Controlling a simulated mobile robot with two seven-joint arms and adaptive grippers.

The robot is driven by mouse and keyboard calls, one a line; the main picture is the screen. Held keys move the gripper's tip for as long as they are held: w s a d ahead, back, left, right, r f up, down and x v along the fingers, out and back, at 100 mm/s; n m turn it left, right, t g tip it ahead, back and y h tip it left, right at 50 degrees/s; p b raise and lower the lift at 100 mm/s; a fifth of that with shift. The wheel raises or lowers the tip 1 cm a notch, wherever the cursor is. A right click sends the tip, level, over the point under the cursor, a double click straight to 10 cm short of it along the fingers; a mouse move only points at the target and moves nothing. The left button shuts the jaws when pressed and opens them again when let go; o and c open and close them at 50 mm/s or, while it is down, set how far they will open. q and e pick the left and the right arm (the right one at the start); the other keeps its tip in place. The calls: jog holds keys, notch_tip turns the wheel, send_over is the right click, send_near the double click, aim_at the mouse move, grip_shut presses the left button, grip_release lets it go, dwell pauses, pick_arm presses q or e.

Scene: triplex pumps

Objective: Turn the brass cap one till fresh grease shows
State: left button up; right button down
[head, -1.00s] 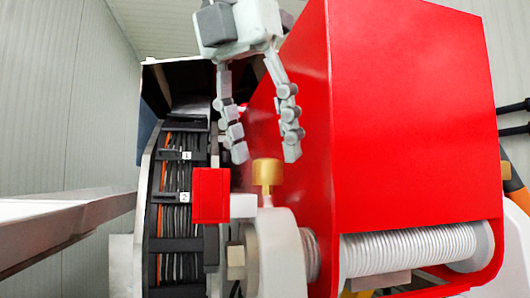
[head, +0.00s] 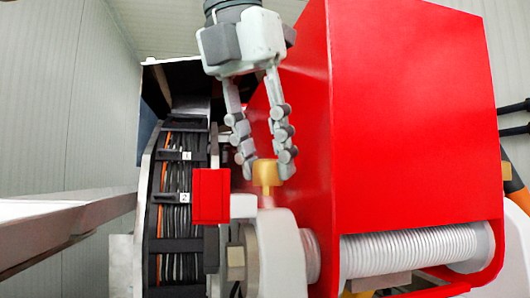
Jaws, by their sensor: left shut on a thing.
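The brass cap (head: 266,174) stands upright on top of the rounded white housing (head: 283,250), in front of the big red box. My left gripper (head: 267,170) reaches down from above with its fingers on either side of the cap's upper part, shut on it. The fingertips hide parts of the cap's sides. No grease can be made out at the cap. My right gripper is not in view.
The big red housing (head: 410,110) stands close behind and right of the cap. A small red block (head: 211,196) sits just left of it. A cable duct (head: 180,220) with numbered tags runs further left.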

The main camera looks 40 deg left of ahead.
pick_arm(q)
jog(key=m+h, duration=0.1)
jog(key=m, duration=0.2)
jog(key=shift+a+m+h, duration=0.1)
jog(key=shift+m+h, duration=0.2)
jog(key=shift+m, duration=0.1)
jog(key=m+h, duration=0.1)
jog(key=m, duration=0.2)
jog(key=shift+w+a+m+g, duration=0.1)
jog(key=shift+m+g, duration=0.2)
jog(key=shift+g, duration=0.1)
jog(key=m+g+h, duration=0.1)
jog(key=m, duration=0.2)
jog(key=shift+m, duration=0.3)
jog(key=m+g+h, duration=0.1)
jog(key=m, duration=0.2)
jog(key=shift+w+a+m, duration=0.1)
jog(key=shift+w+m, duration=0.05)
jog(key=shift+m, duration=0.15)
jog(key=m+g, duration=0.2)
jog(key=m, duration=0.3)
jog(key=shift+w, duration=0.15)
jog(key=m+g, duration=0.2)
jog(key=m, duration=0.3)
jog(key=shift+m+y, duration=0.3)
jog(key=shift+m, duration=0.2)
